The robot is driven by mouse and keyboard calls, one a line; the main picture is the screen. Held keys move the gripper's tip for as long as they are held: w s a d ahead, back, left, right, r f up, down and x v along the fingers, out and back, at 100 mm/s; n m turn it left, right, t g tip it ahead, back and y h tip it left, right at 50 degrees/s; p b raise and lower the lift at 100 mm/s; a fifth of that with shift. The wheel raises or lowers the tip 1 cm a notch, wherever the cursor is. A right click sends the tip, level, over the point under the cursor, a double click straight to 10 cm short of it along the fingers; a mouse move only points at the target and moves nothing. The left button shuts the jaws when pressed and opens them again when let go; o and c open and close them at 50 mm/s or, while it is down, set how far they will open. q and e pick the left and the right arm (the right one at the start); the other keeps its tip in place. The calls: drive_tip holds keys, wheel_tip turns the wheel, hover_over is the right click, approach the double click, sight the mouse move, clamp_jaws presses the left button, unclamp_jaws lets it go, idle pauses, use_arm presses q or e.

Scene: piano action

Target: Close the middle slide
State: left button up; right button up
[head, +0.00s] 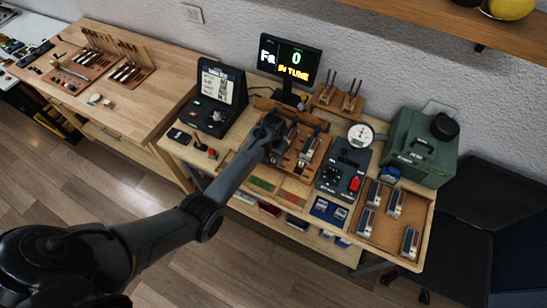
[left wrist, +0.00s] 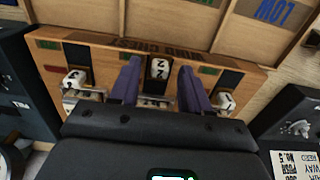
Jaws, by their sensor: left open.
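The wooden reed chest (left wrist: 105,55) lies under my left gripper, with three dark slots in its face, each with a slide that has a white knob. The middle slide's knob (left wrist: 159,68), marked 2, is between the two purple fingers of my left gripper (left wrist: 159,72), which are open with gaps on both sides. One outer slide's knob (left wrist: 75,80) is on the left and another outer knob (left wrist: 225,102) is on the right. In the head view my left gripper (head: 272,130) is over the chest (head: 300,150) and hides part of it. My right gripper is not in view.
A dark control box (head: 342,182) and a round dial gauge (head: 360,134) stand right of the chest. A wooden tray (head: 385,228) holds several parts. A green case (head: 421,148) is at the back right. A small screen (head: 290,60) stands behind, a black device (head: 218,100) left.

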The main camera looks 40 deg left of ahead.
use_arm(q)
drive_tip(key=shift+f, duration=0.4)
clamp_jaws()
